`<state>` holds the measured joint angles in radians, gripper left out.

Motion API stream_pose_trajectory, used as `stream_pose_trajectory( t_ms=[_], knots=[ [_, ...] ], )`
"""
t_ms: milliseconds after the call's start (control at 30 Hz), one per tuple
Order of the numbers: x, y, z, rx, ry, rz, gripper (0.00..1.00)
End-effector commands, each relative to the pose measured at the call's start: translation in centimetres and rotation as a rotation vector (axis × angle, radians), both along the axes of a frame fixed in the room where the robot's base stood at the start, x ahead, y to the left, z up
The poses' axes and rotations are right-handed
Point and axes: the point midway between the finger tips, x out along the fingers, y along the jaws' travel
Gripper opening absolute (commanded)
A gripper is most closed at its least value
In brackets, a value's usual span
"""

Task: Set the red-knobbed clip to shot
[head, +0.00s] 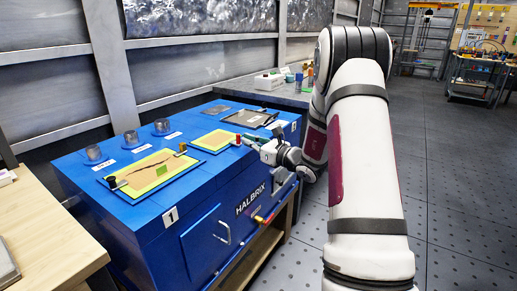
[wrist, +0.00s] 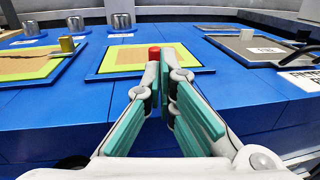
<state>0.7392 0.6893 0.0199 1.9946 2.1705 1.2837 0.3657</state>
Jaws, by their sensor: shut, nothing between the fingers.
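The red-knobbed clip (wrist: 154,53) stands at the front edge of a yellow-green panel (wrist: 118,58) on the blue bench, seen just beyond my fingertips in the wrist view. In the head view the red knob (head: 238,139) shows at the right corner of the middle panel (head: 213,141). My gripper (wrist: 164,58) is shut and empty, its teal fingers pointing at the clip. The tips overlap the knob in the picture; I cannot tell whether they touch it. The clip's lower part is hidden by the fingers. Any shot marking is too small to read.
A yellow-knobbed clip (wrist: 66,44) stands on the left panel, with a black knob (head: 112,182) at its near corner. Metal cups (head: 131,137) line the back of the blue bench (head: 150,215). A grey plate (wrist: 250,48) lies to the right. A wooden table (head: 45,235) stands at left.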

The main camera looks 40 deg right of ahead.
Motion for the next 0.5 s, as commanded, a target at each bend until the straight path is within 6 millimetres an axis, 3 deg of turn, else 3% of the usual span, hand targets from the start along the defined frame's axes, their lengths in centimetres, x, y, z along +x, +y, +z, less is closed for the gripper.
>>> stream_pose_trajectory(
  t_ms=[500],
  knots=[
    [0.94,0.16,0.06,0.000,-0.001,-0.001,0.00]
  ],
)
